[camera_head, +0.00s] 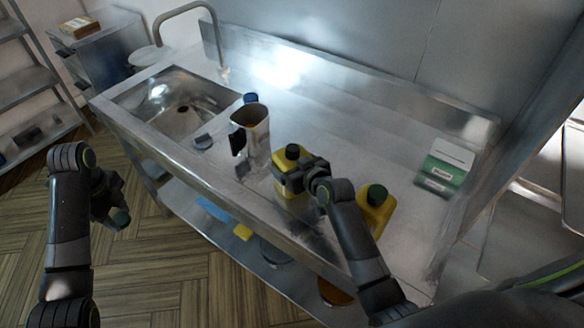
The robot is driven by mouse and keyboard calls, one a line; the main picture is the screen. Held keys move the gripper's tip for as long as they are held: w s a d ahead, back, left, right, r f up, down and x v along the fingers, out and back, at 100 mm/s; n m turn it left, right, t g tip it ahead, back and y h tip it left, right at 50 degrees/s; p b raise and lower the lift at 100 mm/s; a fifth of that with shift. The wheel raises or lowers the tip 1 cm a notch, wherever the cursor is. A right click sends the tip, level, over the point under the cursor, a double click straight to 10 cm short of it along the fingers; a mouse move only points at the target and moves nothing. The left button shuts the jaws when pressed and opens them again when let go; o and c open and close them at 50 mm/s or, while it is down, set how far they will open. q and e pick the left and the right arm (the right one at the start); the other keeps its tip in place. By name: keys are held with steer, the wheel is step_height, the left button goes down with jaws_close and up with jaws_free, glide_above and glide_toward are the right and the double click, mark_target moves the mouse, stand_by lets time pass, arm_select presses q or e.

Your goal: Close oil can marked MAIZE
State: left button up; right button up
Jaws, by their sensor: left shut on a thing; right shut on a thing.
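A yellow oil can (290,156) stands on the steel counter, partly hidden by my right gripper (288,178), which is shut on it. Its top is dark; I cannot tell whether that is a cap or an open neck. A second yellow can (368,218) with a dark green cap (377,194) stands to the right, partly behind my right arm. My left gripper (116,208) is out over the floor, left of the counter, shut on a small dark green thing (121,217) that looks like a cap. No MAIZE marking is readable on either can.
A metal jug (257,143) with a dark handle stands left of the held can, a blue-topped thing (250,98) behind it. A small dark object (203,141) lies near the sink (180,105). A green and white box (445,166) stands at right. Counter behind the cans is clear.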

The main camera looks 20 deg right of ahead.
mark_target(121, 219)
arm_select(q)
steer(key=shift+f+b, duration=0.7)
arm_select(e)
step_height(121, 219, up, 10)
steer(key=shift+r, duration=0.1)
steer(key=o, duration=0.4)
steer(key=c, duration=0.8)
steer(key=shift+o, duration=0.2)
arm_select(q)
step_height(121, 219, down, 2)
steer(key=shift+f+b, duration=0.1)
steer(key=shift+b, duration=1)
step_height(121, 219, down, 2)
steer(key=shift+f+b, duration=0.1)
steer(key=shift+b, duration=1)
arm_select(e)
steer(key=s+d+r+m+h, duration=0.3)
steer(key=s+r, duration=0.6)
steer(key=r, duration=0.2)
steer(key=shift+s+r+h, duration=0.2)
steer(key=shift+s+h, duration=0.1)
steer(key=shift+s, duration=0.05)
